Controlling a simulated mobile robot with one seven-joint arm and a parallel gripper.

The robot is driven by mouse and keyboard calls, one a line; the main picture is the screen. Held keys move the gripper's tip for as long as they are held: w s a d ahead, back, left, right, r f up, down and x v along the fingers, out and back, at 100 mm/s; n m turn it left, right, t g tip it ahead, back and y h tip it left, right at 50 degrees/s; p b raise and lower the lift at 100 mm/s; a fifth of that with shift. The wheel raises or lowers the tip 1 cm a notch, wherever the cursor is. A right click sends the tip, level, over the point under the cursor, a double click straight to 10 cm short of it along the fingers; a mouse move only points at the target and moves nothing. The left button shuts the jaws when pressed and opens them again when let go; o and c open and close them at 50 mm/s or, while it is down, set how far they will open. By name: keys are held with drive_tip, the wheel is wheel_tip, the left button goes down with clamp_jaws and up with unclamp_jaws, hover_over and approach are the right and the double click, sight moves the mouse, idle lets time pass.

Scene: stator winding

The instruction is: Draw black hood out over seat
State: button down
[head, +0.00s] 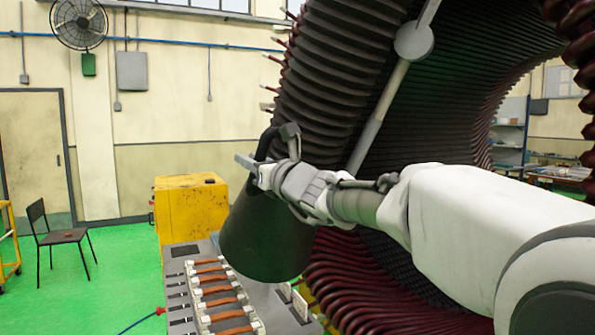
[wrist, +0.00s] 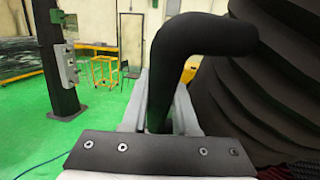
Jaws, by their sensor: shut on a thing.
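The black hood (head: 262,242) is a dark, wide-bottomed cone with a bent handle (head: 265,143) on top. It stands upright beside the big winding ring, overlapping the right part of a grey bench in the head view. I cannot tell whether its lower rim touches anything. My gripper (head: 266,152) is shut on the handle. In the wrist view the black handle (wrist: 160,80) rises between the jaws and bends right; the hood's body is hidden there. No seat for the hood is clearly visible; part of the area behind and below the hood is hidden.
The ring's dark ribbed coils (head: 335,90) rise close on the right, with red-brown conductors (head: 375,295) below. The grey bench (head: 180,252) holds several brown strips (head: 220,302). A yellow box (head: 190,205) stands behind. A chair (head: 62,236) is far left; green floor between is clear.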

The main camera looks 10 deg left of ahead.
drive_tip(key=shift+r, duration=0.1)
drive_tip(key=c, duration=0.7)
unclamp_jaws()
drive_tip(key=shift+s, duration=0.1)
drive_tip(key=b+v, duration=0.3)
drive_tip(key=v, duration=1.4)
drive_tip(key=shift+d, duration=0.15)
drive_tip(key=shift+s, duration=0.1)
